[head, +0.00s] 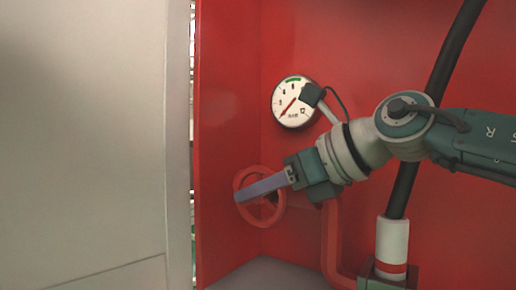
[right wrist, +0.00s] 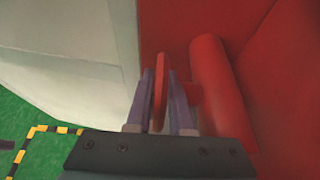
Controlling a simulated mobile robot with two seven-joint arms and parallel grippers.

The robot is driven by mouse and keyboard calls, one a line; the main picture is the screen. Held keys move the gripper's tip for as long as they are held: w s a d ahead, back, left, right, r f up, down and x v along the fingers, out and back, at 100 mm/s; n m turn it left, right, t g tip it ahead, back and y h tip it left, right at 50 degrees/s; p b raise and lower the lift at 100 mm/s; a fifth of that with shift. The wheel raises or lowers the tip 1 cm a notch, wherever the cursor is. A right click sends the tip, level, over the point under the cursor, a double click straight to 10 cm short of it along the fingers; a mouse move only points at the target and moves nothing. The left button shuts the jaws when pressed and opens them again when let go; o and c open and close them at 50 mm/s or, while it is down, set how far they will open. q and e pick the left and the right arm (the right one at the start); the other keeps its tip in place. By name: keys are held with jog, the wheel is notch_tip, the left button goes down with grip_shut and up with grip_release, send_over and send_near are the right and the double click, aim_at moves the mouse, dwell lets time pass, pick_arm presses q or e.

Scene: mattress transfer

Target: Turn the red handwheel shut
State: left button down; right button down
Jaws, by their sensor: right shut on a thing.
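The red handwheel (head: 268,215) sits low at the left inside a red cabinet, on a red pipe (head: 331,240). My right gripper (head: 240,197) reaches in from the right and its fingers lie across the wheel. In the right wrist view the wheel's rim (right wrist: 160,90) shows edge-on between the two fingers of my right gripper (right wrist: 161,100), which is shut on it. The fingers hide part of the wheel in the head view. My left gripper is not in view.
A round gauge (head: 291,101) is on the cabinet's back wall above the wheel. A black hose (head: 405,185) runs down into a white collar (head: 392,240) at the right. A pale panel (head: 85,130) fills the left. Green floor (right wrist: 25,115) shows in the right wrist view.

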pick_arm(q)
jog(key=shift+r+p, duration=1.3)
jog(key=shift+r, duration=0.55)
pick_arm(e)
jog(key=shift+g+h, duration=0.7)
jog(key=shift+h, duration=0.2)
jog(key=shift+f, duration=0.1)
jog(key=c, duration=0.8)
grip_release()
jog(key=shift+s+d+r, duration=0.15)
jog(key=shift+d+r, duration=0.1)
jog(key=shift+r, duration=0.1)
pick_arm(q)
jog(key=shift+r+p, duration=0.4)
pick_arm(e)
jog(key=v, duration=0.9)
